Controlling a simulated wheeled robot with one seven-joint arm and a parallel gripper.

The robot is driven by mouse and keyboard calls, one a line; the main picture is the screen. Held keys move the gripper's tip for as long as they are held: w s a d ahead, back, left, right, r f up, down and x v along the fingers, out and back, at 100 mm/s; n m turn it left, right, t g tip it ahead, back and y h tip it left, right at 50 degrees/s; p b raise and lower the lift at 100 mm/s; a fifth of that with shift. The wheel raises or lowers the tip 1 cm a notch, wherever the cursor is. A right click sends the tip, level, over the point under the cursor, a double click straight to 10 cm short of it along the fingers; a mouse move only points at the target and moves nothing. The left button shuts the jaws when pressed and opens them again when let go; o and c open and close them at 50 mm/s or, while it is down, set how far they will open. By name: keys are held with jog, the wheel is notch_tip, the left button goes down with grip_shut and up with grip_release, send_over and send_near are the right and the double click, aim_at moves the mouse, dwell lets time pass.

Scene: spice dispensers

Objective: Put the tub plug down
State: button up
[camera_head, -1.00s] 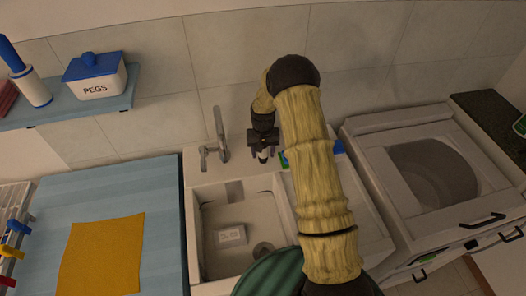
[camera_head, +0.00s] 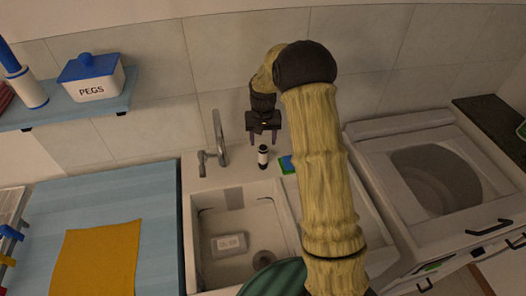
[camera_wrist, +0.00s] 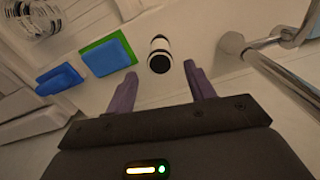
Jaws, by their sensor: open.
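The tub plug, a small black and white cylinder (camera_head: 263,157), stands upright on the pale ledge behind the sink basin, right of the tap. It also shows in the wrist view (camera_wrist: 159,55), just beyond the fingertips. My gripper (camera_head: 264,139) is above the plug, clear of it in the head view. Its two purple fingers are spread and empty, as the wrist view (camera_wrist: 160,74) also shows.
The metal tap (camera_head: 217,140) stands left of the plug. Blue and green sponges (camera_head: 287,165) lie close on its right. The sink basin (camera_head: 208,262) in front holds a pale soap-like block (camera_head: 231,243). The tiled wall is behind.

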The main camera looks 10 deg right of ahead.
jog(key=shift+r, duration=1.35)
jog(key=shift+s+r, duration=0.2)
jog(key=shift+s, duration=0.1)
jog(key=s+r+n+t, duration=0.1)
jog(key=s+r, duration=0.1)
jog(key=s, duration=1.1)
jog(key=s+r+t, duration=0.1)
jog(key=s+r, duration=0.2)
jog(key=s, duration=0.9)
jog(key=shift+s+r+n+t, duration=0.3)
jog(key=shift+s+n, duration=0.05)
jog(key=shift+n, duration=0.05)
